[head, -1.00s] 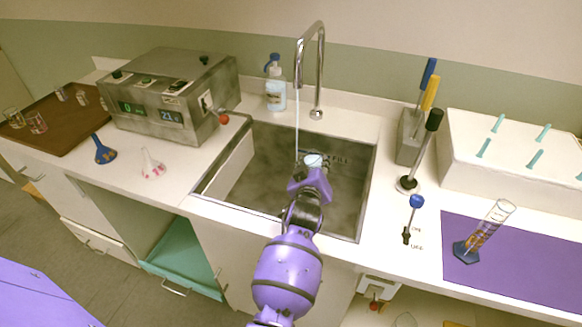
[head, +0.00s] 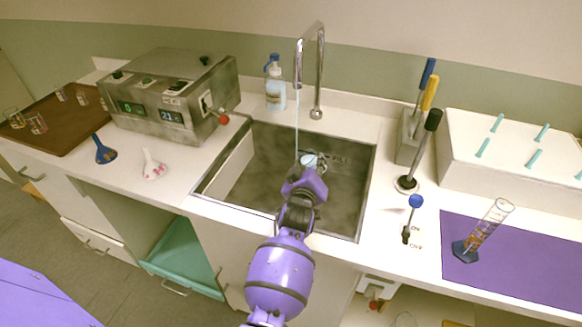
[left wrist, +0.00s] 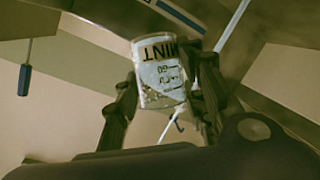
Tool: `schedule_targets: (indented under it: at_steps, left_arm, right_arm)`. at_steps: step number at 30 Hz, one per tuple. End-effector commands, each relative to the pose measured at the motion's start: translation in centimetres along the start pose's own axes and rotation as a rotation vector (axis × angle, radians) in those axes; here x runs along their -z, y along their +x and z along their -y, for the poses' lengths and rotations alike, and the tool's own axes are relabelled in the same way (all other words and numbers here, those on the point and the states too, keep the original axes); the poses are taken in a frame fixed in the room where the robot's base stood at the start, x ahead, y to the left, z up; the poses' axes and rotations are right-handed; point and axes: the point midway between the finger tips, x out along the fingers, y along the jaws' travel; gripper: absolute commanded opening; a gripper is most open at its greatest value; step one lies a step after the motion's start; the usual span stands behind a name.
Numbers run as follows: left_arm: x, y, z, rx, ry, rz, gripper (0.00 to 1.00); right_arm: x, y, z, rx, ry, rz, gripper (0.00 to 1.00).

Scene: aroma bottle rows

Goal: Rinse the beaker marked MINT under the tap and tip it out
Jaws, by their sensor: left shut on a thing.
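My left gripper (head: 306,184) is shut on the clear beaker (head: 309,160) and holds it over the sink (head: 345,205). In the left wrist view the beaker (left wrist: 160,72) sits between both fingers, with its MINT label appearing upside down. The tall tap (head: 320,70) stands behind the sink, and a thin pale water stream (head: 296,125) falls from its spout. The stream comes down at the beaker's left side; I cannot tell whether it enters the mouth. A blue-knobbed lever (head: 415,201) stands right of the sink by ON and OFF marks. My right gripper is out of view.
A grey control box (head: 170,100) and two small funnels stand left of the sink. A soap bottle (head: 275,88) is behind it. On the right are a tool holder (head: 408,140), a white peg rack (head: 500,160), and a measuring cylinder (head: 485,232) on a purple mat.

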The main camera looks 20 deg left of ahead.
Motion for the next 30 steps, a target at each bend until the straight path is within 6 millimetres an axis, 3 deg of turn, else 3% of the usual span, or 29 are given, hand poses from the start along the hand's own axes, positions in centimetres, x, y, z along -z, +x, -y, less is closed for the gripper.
schedule_targets:
  at_steps: [30]
  left_arm:
    - [0.59,-0.23,-0.10,-0.046,-0.110,-0.017,0.12]
  right_arm:
    - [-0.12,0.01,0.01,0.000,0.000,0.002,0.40]
